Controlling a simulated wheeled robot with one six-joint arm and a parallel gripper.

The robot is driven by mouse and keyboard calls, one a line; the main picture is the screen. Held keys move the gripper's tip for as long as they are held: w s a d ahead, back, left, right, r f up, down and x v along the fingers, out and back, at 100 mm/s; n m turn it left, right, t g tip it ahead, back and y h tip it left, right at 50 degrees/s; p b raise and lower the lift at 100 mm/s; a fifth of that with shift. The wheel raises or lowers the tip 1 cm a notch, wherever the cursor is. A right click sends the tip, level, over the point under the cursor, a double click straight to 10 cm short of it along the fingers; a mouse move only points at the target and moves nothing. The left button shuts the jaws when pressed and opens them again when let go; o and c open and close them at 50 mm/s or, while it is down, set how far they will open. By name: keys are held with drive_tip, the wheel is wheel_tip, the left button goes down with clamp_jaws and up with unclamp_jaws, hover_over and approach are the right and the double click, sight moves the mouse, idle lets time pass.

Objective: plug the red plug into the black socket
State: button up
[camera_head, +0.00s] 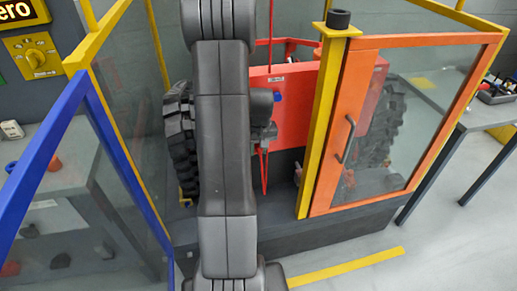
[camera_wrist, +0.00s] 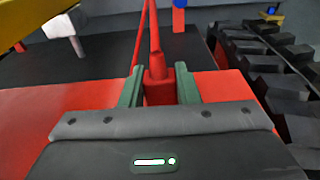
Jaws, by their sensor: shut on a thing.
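In the wrist view my gripper (camera_wrist: 159,86) has its two grey-green fingers closed on the red plug (camera_wrist: 158,92), one on each side. A red cable (camera_wrist: 153,35) runs up from the plug. In the head view my gripper (camera_head: 264,146) is partly hidden behind my own arm, in front of the red carrier body (camera_head: 308,90). A red cable also shows just below it. I cannot make out the black socket in either view. The plug's front end is hidden by my gripper.
Black treaded wheels (camera_head: 180,140) flank the red carrier; treads (camera_wrist: 265,60) fill the right of the wrist view. A blue-framed glass panel (camera_head: 48,132) stands left. Clear floor lies at the lower right.

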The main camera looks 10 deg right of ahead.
idle(0.4)
drive_tip(key=shift+s, duration=0.75)
drive_tip(key=shift+b, duration=0.45)
idle(0.9)
drive_tip(key=shift+w, duration=0.95)
drive_tip(key=o, duration=1.1)
drive_tip(key=shift+o, duration=0.2)
drive_tip(key=shift+s, duration=0.15)
